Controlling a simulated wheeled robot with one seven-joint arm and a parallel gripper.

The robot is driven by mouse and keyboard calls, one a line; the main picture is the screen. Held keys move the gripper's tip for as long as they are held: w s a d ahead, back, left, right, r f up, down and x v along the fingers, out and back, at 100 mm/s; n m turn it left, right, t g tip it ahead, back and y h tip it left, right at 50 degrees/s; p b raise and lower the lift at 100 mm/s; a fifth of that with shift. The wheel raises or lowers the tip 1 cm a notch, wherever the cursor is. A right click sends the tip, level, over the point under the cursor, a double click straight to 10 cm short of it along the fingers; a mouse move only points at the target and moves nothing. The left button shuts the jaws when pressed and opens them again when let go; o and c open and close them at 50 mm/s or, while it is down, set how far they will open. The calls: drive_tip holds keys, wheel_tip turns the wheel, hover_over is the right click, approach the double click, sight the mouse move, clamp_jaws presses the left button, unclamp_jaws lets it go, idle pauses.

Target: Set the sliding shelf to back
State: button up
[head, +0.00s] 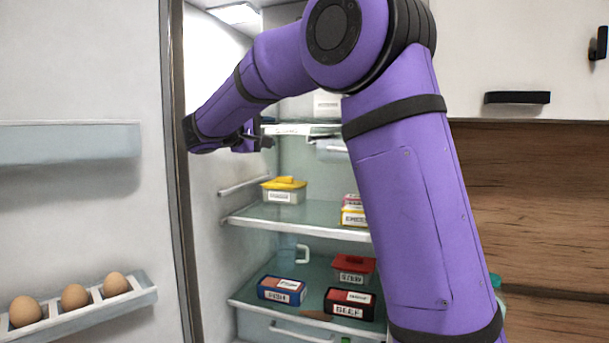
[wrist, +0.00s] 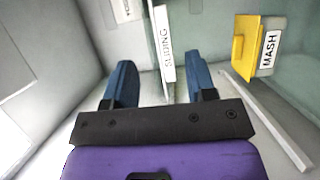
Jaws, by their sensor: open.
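The sliding shelf (head: 298,129) is the upper glass shelf inside the open fridge, with a white front edge. In the wrist view its front strip, labelled SLIDING (wrist: 165,48), runs down the picture between my two blue fingers. My gripper (head: 258,140) is at the left end of this shelf's front, inside the fridge. In the wrist view my gripper (wrist: 160,65) is open, with a finger on each side of the strip and visible gaps to both. My arm hides the right part of the shelf in the head view.
A yellow-lidded MASH tub (wrist: 262,48) stands on the shelf below, also seen in the head view (head: 284,190). An empty side rail (head: 245,185) is on the left wall. Lower down are several labelled tubs (head: 282,290). The fridge door with eggs (head: 75,296) stands open at left.

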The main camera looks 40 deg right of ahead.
drive_tip(key=s+a, duration=0.1)
drive_tip(key=a, duration=0.6)
drive_tip(key=s+d+f+y, duration=0.2)
drive_tip(key=s+f+y, duration=0.2)
drive_tip(key=s, duration=0.5)
drive_tip(key=s+d+f+g+y, duration=0.1)
drive_tip(key=s+f+y, duration=0.3)
drive_tip(key=s, duration=0.5)
drive_tip(key=shift+d, duration=0.85)
drive_tip(key=shift+s+f+y, duration=0.1)
drive_tip(key=shift+y, duration=0.2)
drive_tip(key=s+a+f+m+t+y, duration=0.1)
drive_tip(key=s+a+f+y, duration=0.3)
drive_tip(key=s, duration=0.5)
drive_tip(key=s+a+f+m+t+y, duration=0.1)
drive_tip(key=s+a+f+y, duration=0.3)
drive_tip(key=s, duration=0.4)
wheel_tip(320, 180, down, 2)
drive_tip(key=shift+s+f+t+y, duration=0.2)
drive_tip(key=shift+s+t+y, duration=0.2)
drive_tip(key=shift+t+y, duration=0.1)
